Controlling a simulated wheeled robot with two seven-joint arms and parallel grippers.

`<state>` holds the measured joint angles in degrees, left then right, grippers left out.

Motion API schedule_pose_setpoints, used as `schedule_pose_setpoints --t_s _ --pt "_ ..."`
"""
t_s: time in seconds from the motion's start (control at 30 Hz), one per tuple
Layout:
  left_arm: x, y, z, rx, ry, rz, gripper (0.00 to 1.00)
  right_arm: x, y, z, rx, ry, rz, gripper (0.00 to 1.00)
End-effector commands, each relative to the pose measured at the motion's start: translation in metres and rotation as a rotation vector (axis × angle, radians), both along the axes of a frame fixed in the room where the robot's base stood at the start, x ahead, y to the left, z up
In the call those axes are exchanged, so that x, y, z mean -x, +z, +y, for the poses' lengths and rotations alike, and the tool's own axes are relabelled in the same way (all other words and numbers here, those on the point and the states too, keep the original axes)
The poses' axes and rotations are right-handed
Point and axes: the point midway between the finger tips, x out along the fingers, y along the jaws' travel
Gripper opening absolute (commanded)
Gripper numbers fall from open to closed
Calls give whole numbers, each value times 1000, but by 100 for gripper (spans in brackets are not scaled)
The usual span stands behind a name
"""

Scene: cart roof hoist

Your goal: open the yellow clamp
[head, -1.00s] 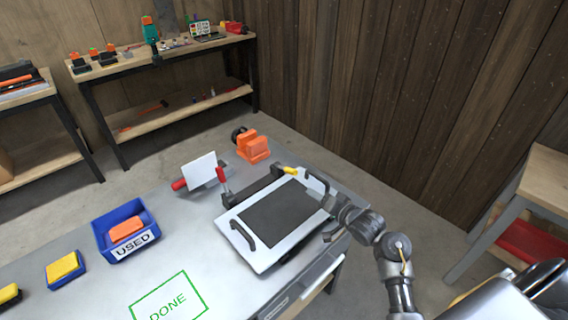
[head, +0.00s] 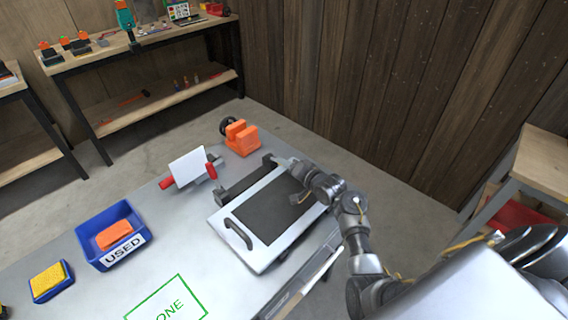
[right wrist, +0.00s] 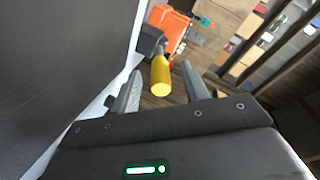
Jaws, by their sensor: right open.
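The yellow clamp handle (right wrist: 160,75) shows in the right wrist view, pointing toward the camera between and just beyond my fingertips. My right gripper (right wrist: 161,68) is open, with one finger on each side of the handle and no clear contact. In the head view my right gripper (head: 303,172) is at the far right corner of the white panel with the dark pad (head: 226,217). My wrist hides the yellow clamp there. My left gripper is not in view.
An orange vise (head: 241,138) stands on the bench behind the panel; it also shows in the wrist view (right wrist: 168,22). A white card (head: 188,167) stands left of the clamp bar. A blue USED bin (head: 92,247) and a yellow sponge-like block (head: 48,280) are at the left.

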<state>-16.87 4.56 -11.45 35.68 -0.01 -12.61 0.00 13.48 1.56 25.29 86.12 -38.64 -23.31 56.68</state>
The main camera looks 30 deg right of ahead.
Motion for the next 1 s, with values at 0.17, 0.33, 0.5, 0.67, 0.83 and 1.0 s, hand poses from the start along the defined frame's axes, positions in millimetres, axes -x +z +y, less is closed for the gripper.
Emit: schedule_pose_setpoints --t_s 0.17,0.33,0.5,0.67,0.83,1.0 --pt "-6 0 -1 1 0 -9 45 -17 -4 4 -2 0 0 45" --pt "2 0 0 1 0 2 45 -22 -5 5 0 0 0 45" --pt "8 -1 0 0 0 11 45 -22 -5 5 0 0 0 45" --pt "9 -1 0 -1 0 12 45 -22 -6 5 0 0 0 28" --pt "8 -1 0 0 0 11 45 -21 -6 4 0 -1 0 6" --pt "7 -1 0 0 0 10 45 -21 -6 4 0 -1 0 0"
